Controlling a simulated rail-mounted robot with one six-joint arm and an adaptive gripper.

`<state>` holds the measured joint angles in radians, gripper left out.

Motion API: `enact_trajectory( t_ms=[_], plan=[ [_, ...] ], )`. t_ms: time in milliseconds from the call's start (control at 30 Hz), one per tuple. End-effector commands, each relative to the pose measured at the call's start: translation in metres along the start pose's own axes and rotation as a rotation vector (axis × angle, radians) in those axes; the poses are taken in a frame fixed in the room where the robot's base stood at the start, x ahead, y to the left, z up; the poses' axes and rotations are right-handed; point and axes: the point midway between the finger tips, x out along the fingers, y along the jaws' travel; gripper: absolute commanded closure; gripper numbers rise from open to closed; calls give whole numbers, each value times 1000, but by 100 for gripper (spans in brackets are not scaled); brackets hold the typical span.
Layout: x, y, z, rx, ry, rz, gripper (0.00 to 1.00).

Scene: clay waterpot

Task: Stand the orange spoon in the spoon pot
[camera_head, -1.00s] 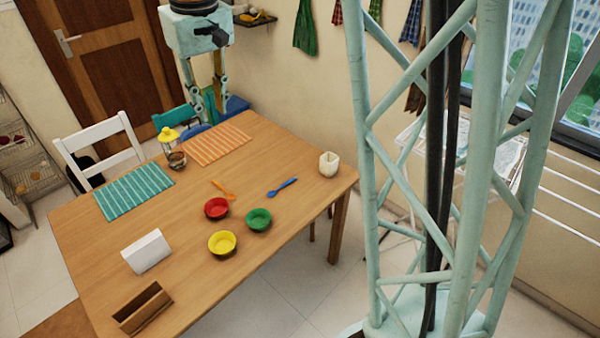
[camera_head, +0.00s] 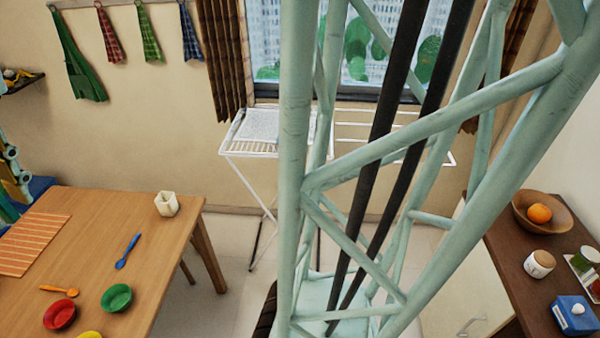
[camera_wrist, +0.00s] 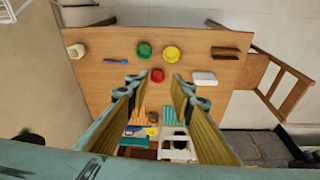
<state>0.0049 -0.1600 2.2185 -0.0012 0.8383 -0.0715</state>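The orange spoon (camera_head: 59,290) lies flat on the wooden table near the left of the head view, close to the red bowl. I cannot make it out in the wrist view, where a finger may hide it. A cream-white pot (camera_head: 166,203), likely the spoon pot, stands upright by the table's far right corner. It also shows in the wrist view (camera_wrist: 76,50), and nothing sticks out of it. My gripper (camera_wrist: 156,88) is open and empty, high above the table, its two fingers wide apart.
A blue spoon (camera_head: 128,250) lies between the orange spoon and the pot. Red (camera_head: 60,315), green (camera_head: 116,298) and yellow (camera_wrist: 172,53) bowls stand nearby. A white block (camera_wrist: 204,78) and brown box (camera_wrist: 226,52) are on the table. A side counter (camera_head: 500,243) holds a fruit bowl (camera_head: 538,212).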

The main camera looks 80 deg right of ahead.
Motion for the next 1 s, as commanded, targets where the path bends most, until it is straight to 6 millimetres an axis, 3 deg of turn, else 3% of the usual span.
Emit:
enact_trajectory(
  t_ms=[33, 500, 1000],
  plan=[
    [-6, 7, 10, 20, 7, 5, 78],
    [-36, -4, 94, 38, 45, 5, 78],
    [-47, -14, 184, 61, 85, 1, 78]
  ],
)
